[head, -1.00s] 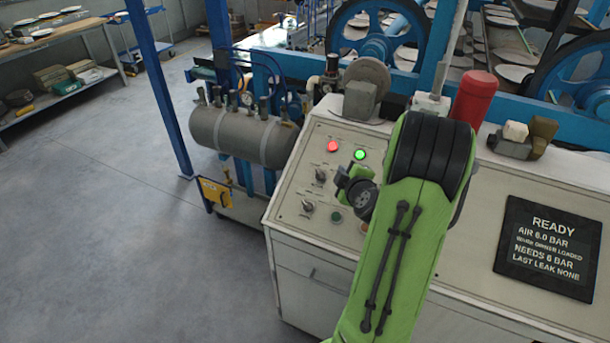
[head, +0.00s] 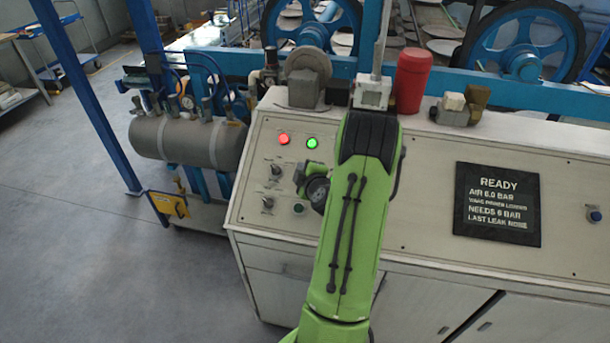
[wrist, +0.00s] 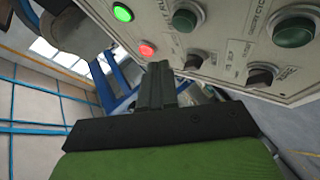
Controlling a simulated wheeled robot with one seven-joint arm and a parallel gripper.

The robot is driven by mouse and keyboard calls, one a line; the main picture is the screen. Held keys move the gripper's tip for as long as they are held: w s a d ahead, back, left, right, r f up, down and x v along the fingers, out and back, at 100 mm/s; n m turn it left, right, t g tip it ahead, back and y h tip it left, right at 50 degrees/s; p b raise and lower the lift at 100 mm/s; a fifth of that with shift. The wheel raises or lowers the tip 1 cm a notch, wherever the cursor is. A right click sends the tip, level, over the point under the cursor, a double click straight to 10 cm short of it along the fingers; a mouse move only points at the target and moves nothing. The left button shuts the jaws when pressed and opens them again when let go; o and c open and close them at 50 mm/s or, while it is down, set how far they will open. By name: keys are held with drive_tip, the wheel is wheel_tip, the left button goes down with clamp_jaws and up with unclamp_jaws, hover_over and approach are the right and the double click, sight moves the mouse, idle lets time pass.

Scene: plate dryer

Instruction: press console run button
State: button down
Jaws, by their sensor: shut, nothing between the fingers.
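The white console (head: 400,250) has a sloped panel with a red lamp (head: 283,139), a green lamp (head: 312,143) and a dark green button (head: 298,208). In the wrist view two dark green buttons show, one nearer the lamps (wrist: 185,18) and one at the right (wrist: 294,30). My gripper (wrist: 160,66) is shut and empty, close to the panel near the red lamp and a black knob (wrist: 194,60). In the head view my arm hides part of the panel.
A grey tank (head: 180,140) is at the left. The floor at left is clear.

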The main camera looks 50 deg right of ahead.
drive_tip(key=f+b, duration=0.1)
drive_tip(key=f, duration=0.1)
drive_tip(key=d+f+b, duration=0.1)
drive_tip(key=shift+w+d+b, duration=0.1)
drive_tip(key=shift+w+b, duration=0.2)
drive_tip(key=shift+w, duration=0.05)
drive_tip(key=shift+d, duration=0.1)
drive_tip(key=shift+r, duration=0.1)
drive_tip(key=shift+b, duration=0.3)
idle(1.3)
drive_tip(key=shift+w+d+f+b, duration=0.1)
drive_tip(key=shift+d+f+b, duration=0.1)
drive_tip(key=shift+f+b, duration=0.35)
drive_tip(key=shift+w+d+f+b, duration=0.1)
drive_tip(key=shift+d+f+b, duration=0.1)
drive_tip(key=shift+b, duration=0.55)
idle(0.5)
drive_tip(key=shift+r, duration=0.1)
drive_tip(key=shift+s+a+r, duration=0.2)
drive_tip(key=shift+a+r, duration=0.2)
drive_tip(key=shift+r, duration=0.25)
